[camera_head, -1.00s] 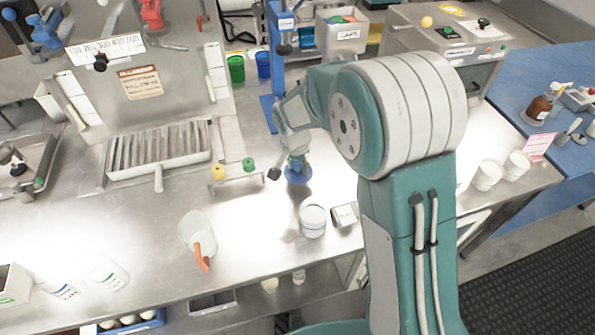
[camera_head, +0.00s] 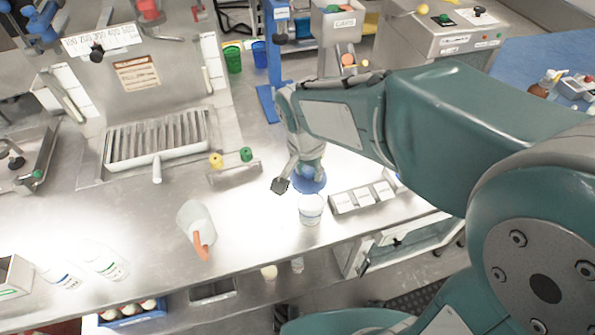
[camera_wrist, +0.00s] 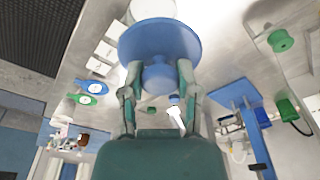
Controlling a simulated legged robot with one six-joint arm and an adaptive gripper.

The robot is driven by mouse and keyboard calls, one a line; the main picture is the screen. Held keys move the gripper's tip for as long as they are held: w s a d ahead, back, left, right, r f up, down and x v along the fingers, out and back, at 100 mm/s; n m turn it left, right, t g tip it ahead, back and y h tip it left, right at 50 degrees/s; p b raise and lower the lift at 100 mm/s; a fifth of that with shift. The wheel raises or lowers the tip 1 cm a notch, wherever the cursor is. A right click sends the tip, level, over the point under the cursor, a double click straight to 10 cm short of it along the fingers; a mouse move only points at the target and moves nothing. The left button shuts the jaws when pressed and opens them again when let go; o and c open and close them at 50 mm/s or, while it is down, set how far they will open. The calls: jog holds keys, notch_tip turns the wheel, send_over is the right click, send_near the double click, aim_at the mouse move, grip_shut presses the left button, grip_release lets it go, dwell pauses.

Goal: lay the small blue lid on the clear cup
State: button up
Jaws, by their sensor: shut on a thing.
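The small blue lid (camera_head: 312,184) is a round disc with a knob, held by my gripper just behind the clear cup in the head view. My gripper (camera_wrist: 157,75) is shut on the lid's knob in the wrist view, with the blue disc (camera_wrist: 160,38) beyond the fingertips. The clear cup (camera_head: 311,212) stands upright on the steel counter. In the wrist view the cup (camera_wrist: 152,9) shows past the lid's far edge and is partly hidden by it. The lid appears raised and offset from the cup; the exact gap cannot be told.
A holder with white compartments (camera_head: 362,198) stands right of the cup. A clear jug with an orange handle (camera_head: 196,222) is to its left. A small rack with yellow and green knobs (camera_head: 233,170) and a blue stand (camera_head: 272,60) are behind. The counter's front edge is close.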

aim_at(312, 183)
jog(key=shift+s+d+r, duration=0.2)
jog(key=shift+d+r, duration=0.2)
jog(key=shift+r, duration=0.1)
jog(key=shift+a, duration=0.1)
jog(key=shift+d+f, duration=0.2)
jog(key=shift+f, duration=0.35)
jog(key=shift+w+a+f, duration=0.1)
jog(key=shift+a+f, duration=0.05)
jog(key=shift+f, duration=1.85)
jog(key=shift+f, duration=1.25)
dwell(0.6)
jog(key=o, duration=1)
